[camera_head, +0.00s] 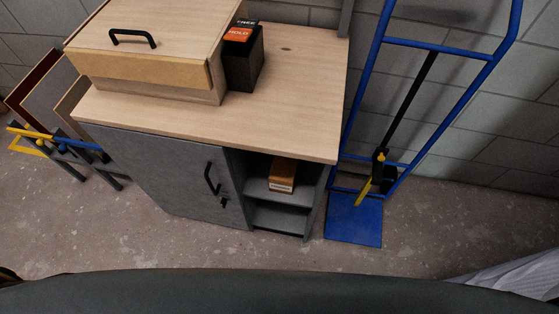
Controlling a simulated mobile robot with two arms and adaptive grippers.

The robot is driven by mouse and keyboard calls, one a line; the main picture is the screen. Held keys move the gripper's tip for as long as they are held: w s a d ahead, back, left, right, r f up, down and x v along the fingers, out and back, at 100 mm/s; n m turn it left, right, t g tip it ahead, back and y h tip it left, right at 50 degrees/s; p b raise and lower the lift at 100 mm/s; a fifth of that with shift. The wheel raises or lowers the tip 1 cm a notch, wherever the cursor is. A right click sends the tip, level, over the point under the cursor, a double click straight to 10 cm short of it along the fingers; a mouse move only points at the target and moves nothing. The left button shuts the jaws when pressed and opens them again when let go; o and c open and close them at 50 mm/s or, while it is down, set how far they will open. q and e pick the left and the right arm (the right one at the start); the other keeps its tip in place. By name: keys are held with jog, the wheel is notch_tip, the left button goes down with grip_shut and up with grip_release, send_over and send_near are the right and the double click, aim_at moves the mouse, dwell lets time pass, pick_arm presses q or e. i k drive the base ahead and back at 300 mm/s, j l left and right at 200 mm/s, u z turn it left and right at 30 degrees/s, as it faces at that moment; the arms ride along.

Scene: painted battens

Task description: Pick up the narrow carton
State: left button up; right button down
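A small narrow carton (282,176), orange-brown with a pale printed band at its front end, lies on the upper shelf (258,189) inside the open right part of a grey cabinet. Its near end faces the opening, and its far part is in shadow under the cabinet top. Neither of my grippers is in view.
The cabinet's wooden top (300,100) carries a wooden box with a black handle (132,39) and a black box with an orange label (243,55). A grey door (165,175) covers the left part. A blue hand truck (354,218) stands right. Floor in front is clear.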

aim_at(282, 176)
jog(key=k+j, duration=0.85)
jog(key=k, duration=0.05)
